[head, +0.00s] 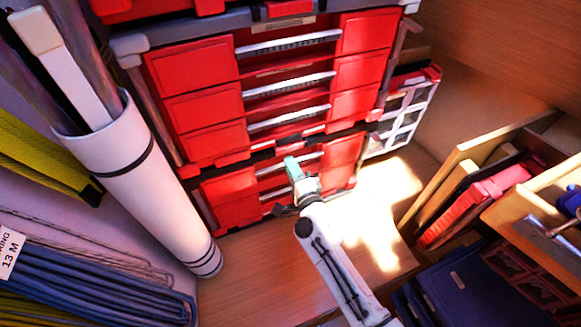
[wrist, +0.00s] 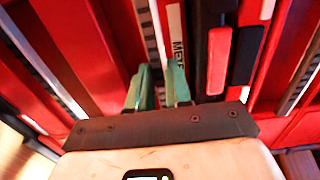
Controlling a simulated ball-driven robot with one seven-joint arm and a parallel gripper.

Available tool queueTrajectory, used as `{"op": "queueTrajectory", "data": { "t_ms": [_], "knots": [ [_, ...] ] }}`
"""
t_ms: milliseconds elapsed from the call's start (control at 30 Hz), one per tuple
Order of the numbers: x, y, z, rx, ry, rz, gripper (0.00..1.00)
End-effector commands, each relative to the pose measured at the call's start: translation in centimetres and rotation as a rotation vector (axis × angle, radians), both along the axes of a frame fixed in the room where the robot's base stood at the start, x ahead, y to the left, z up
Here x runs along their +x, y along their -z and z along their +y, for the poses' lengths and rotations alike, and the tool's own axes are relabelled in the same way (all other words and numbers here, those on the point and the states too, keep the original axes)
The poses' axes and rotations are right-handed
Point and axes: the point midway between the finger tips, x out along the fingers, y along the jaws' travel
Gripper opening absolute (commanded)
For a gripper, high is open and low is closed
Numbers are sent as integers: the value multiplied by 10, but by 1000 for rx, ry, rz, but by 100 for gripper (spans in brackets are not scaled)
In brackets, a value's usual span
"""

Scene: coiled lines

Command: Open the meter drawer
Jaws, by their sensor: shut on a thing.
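A red tool chest (head: 195,65) with several drawers fills the middle of the head view. The meter drawer's white label (wrist: 175,25), partly readable as "METE", shows in the wrist view beside a silver handle bar (wrist: 156,35). My gripper (head: 293,168) is at the lower chest unit, in front of its upper silver bar. In the wrist view its green fingers (wrist: 160,78) stand on either side of the bar's end and are shut on it. The fingers and arm hide part of the drawer front. I see no clear gap showing this drawer pulled out.
A white tube (head: 140,185) with long pieces in it stands left of the chest. Blue coiled line (head: 95,285) lies at lower left. A wooden rack (head: 450,180) with red and dark items stands at right. The wooden floor (head: 265,275) before the chest is clear apart from my arm.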

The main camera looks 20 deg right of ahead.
Motion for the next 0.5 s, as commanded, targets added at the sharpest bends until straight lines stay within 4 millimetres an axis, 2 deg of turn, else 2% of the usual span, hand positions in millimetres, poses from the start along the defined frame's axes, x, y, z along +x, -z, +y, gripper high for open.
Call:
{"op": "queueTrajectory", "data": {
  "t_ms": [33, 267, 367, 500],
  "knots": [
    [3, -7, 0, -2, 2, -13, 0],
    [2, -9, 0, -3, 3, -16, 0],
    [-3, -10, 0, -3, 3, -17, 0],
    [-21, -10, -1, -4, 4, -16, 0]
  ]
}}
